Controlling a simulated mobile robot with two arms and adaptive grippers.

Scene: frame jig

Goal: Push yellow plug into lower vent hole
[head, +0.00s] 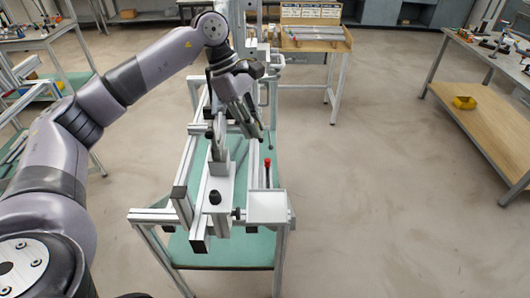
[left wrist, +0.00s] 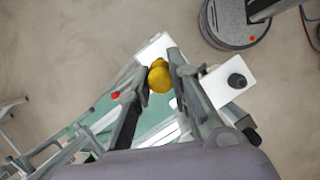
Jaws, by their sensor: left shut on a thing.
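My left gripper (head: 262,132) hangs over the frame jig, pointing down. In the left wrist view its fingers (left wrist: 160,84) are closed on the yellow plug (left wrist: 159,79), a rounded yellow piece at the fingertips. The plug cannot be made out in the head view. The metal frame jig (head: 188,160) stands on a teal-topped table. I cannot make out the lower vent hole in either view. My right gripper is not in view.
A white block with a black knob (head: 215,197) and a red-topped pin (head: 267,164) rise from the jig. A white plate (head: 268,207) sits at its near right corner. A workbench with a yellow bin (head: 464,103) stands at the right. The floor between is clear.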

